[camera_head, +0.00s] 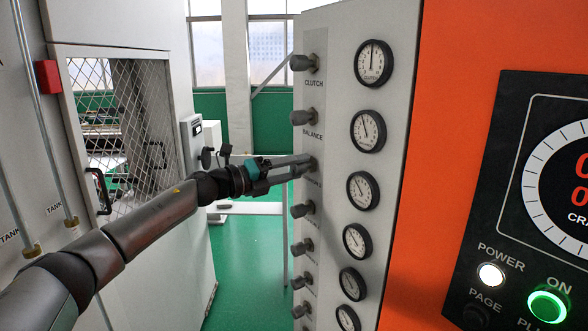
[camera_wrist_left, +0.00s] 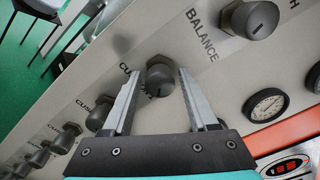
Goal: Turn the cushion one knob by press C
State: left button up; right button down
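The cushion one knob appears to be the dark round knob (camera_wrist_left: 160,76) just past the BALANCE knob in the left wrist view, beside a partly covered label starting "CUS". In the head view, my left gripper (camera_head: 306,165) reaches the grey panel (camera_head: 340,30) at this third knob down and mostly hides it. In the left wrist view, the fingers of my left gripper (camera_wrist_left: 160,88) are apart, one on each side of the knob, with a narrow gap showing on both sides. The knob's dark marker line faces the camera. My right gripper is in neither view.
The CLUTCH knob (camera_head: 304,62) and BALANCE knob (camera_head: 303,116) sit above, and several similar knobs sit below. A column of round gauges (camera_head: 368,130) runs beside them. An orange panel (camera_head: 440,150) with lit buttons stands at right. A mesh-windowed cabinet (camera_head: 110,25) stands at left.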

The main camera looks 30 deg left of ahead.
pick_arm(q)
jog(key=shift+o, duration=0.7)
jog(key=b+v, duration=0.1)
jog(key=v, duration=0.1)
jog(key=b+v, duration=0.2)
jog(key=v, duration=0.1)
jog(key=shift+f, duration=0.25)
jog(key=b, duration=0.5)
send_near(293, 171)
jog(key=shift+r+p+v, duration=0.15)
jog(key=shift+p+v, duration=0.25)
jog(key=shift+v, duration=0.85)
jog(key=shift+r+p+v, duration=0.2)
jog(key=shift+p+v, duration=0.2)
jog(key=shift+v, duration=0.85)
jog(key=shift+a, duration=0.1)
jog(key=shift+w+f, duration=0.1)
dwell(0.3)
